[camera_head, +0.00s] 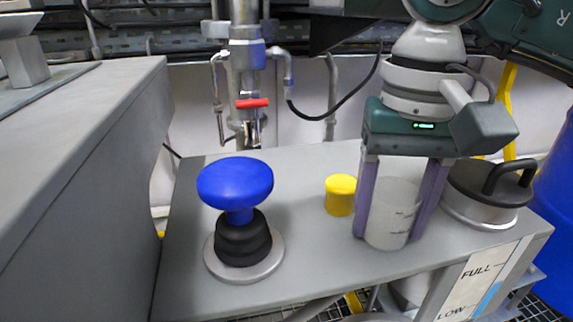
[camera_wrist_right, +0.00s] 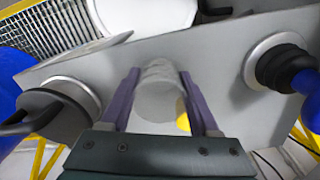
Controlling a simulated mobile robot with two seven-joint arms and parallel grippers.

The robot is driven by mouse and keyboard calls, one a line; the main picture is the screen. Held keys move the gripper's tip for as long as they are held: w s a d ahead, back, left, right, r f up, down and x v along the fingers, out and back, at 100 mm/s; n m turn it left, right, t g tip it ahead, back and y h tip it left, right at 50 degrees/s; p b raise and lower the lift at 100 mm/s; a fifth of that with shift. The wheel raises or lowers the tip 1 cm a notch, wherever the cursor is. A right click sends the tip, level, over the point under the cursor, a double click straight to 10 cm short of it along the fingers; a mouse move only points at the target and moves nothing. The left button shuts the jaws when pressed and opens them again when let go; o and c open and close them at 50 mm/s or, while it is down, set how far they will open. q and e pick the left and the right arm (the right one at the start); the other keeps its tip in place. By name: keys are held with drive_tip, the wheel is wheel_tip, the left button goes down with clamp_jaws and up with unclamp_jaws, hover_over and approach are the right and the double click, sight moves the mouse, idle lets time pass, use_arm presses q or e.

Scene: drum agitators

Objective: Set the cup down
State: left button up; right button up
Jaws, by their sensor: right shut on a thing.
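The cup (camera_head: 391,212) is a translucent, whitish beaker with faint markings. It stands upright between the two purple fingers of my right gripper (camera_head: 398,205), which is shut on it from above. Its base is at or just above the grey metal surface (camera_head: 310,240); I cannot tell whether it touches. In the right wrist view the cup (camera_wrist_right: 163,92) lies between the fingers of the right gripper (camera_wrist_right: 160,105). My left gripper is not in view.
A yellow cap (camera_head: 340,194) stands just left of the cup. A round lid with a black handle (camera_head: 488,190) is close on the right. A blue knob on a black boot (camera_head: 236,190) stands at left.

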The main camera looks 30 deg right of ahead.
drive_tip(key=shift+f, duration=0.1)
drive_tip(key=o, duration=1.3)
